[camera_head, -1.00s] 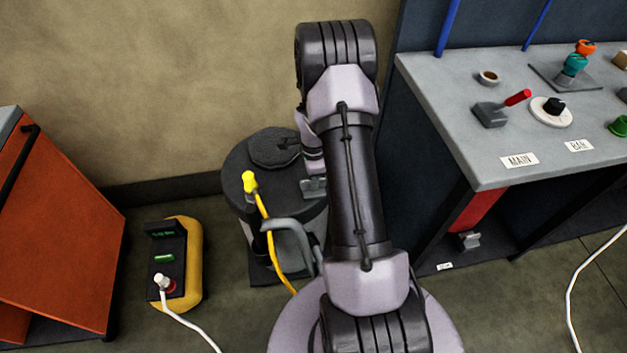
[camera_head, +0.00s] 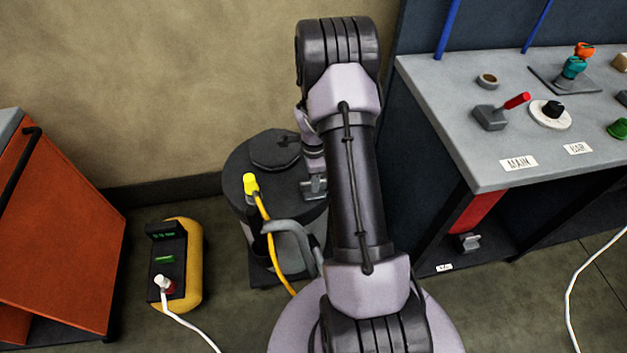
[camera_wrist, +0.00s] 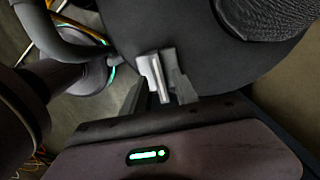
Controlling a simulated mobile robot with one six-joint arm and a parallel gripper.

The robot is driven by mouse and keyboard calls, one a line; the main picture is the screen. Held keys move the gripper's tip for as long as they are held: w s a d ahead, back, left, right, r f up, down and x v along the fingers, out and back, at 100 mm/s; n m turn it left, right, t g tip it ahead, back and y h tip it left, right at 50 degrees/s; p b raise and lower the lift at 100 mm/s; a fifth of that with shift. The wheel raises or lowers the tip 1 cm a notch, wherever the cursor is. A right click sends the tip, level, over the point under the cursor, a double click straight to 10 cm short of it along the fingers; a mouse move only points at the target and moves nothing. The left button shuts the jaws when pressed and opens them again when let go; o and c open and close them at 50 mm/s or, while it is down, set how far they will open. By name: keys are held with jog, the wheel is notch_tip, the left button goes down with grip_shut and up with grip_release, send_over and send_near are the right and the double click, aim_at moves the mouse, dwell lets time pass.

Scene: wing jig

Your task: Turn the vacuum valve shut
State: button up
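A dark round drum (camera_head: 240,185) stands on the floor behind my arm, with a dark textured disc (camera_head: 275,150) on its top. A small grey T-shaped piece (camera_head: 314,187) shows there in the head view. I cannot tell which of these parts are fingertips and which are a valve handle, or whether anything is gripped.
A yellow-capped hose (camera_head: 251,184) and a bent grey pipe (camera_head: 290,230) stand at the drum's front. A yellow and black unit (camera_head: 190,265) and an orange cabinet (camera_head: 60,230) are at the left. A grey control bench (camera_head: 450,110) is at the right.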

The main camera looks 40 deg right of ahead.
notch_tip(320, 180, up, 16)
jog(key=p, duration=0.5)
jog(key=shift+f, duration=0.15)
jog(key=shift+a, duration=0.1)
jog(key=s+a+r+n+t, duration=0.3)
jog(key=a+r+n, duration=0.6)
jog(key=a+r, duration=0.9)
jog(key=s+a+r+n+t+y, duration=0.1)
jog(key=s+a+r+n, duration=0.2)
jog(key=s+a+n, duration=0.2)
jog(key=s+a+r+n+t+y, duration=0.1)
jog(key=s+a+r+n, duration=0.2)
jog(key=s+a+n, duration=0.3)
jog(key=s+a, duration=0.1)
jog(key=s, duration=0.2)
jog(key=shift+a+r+t, duration=0.15)
jog(key=shift+r+t, duration=0.05)
jog(key=shift+t, duration=0.2)
